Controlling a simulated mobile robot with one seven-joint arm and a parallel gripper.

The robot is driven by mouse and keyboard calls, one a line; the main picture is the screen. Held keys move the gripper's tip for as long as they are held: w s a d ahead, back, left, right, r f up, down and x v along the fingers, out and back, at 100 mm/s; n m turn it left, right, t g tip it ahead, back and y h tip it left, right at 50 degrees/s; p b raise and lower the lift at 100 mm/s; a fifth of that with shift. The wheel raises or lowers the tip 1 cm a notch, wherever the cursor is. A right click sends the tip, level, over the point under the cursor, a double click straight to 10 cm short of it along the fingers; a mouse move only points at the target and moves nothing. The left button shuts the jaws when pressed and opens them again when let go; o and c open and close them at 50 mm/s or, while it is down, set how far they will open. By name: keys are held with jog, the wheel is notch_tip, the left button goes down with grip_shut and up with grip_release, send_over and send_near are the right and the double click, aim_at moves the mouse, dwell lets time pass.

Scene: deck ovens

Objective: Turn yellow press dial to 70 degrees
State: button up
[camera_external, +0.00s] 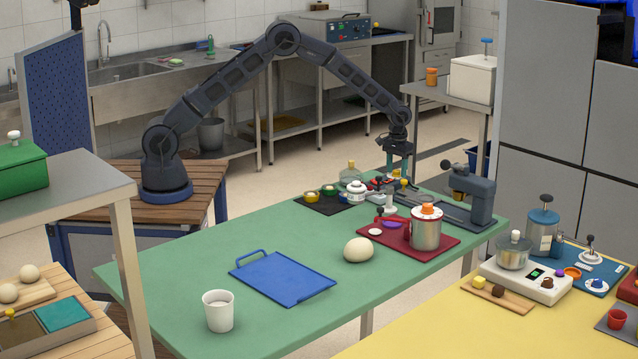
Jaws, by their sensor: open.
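A slate-blue press (476,198) stands at the far right end of the green table. My gripper (399,179) points down over the far side of the table, to the left of the press head and apart from the dial. It is open, and I see nothing held in it. Small items behind and below the fingers are partly hidden.
A maroon tray (447,245) holds a steel pot (425,231) in front of the press. Dough (358,250), a blue tray (281,278) and a white cup (218,310) lie nearer; the table's left part is clear.

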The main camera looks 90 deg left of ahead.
jog(key=c, duration=1)
jog(key=shift+o, duration=0.2)
jog(key=shift+m, duration=0.3)
jog(key=m, duration=0.3)
jog(key=shift+m, duration=2)
jog(key=o, duration=1)
jog(key=shift+c, duration=0.2)
